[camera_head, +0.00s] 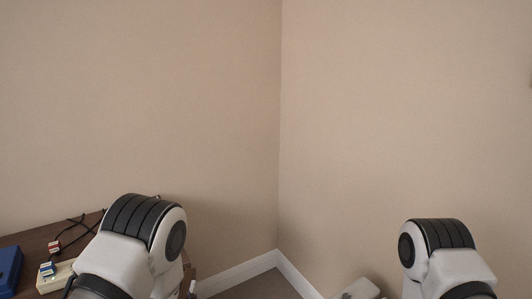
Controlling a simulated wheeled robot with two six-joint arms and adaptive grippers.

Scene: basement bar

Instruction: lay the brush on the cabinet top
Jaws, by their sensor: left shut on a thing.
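The dark brown wooden cabinet top (37,240) shows at the lower left, cut off by the picture's edges. My left arm covers its right part. My left gripper (187,287) is mostly hidden behind and below that arm, at the bottom edge. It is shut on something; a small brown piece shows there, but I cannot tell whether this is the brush. The brush cannot be made out clearly anywhere else. My right arm comes in at the lower right, and its gripper cannot be made out.
A blue box (10,268) and a cream power strip (56,275) with plugs and dark cables (76,238) are on the cabinet top. Bare beige walls meet in a corner ahead, with a white baseboard (240,272). A little floor shows between my arms.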

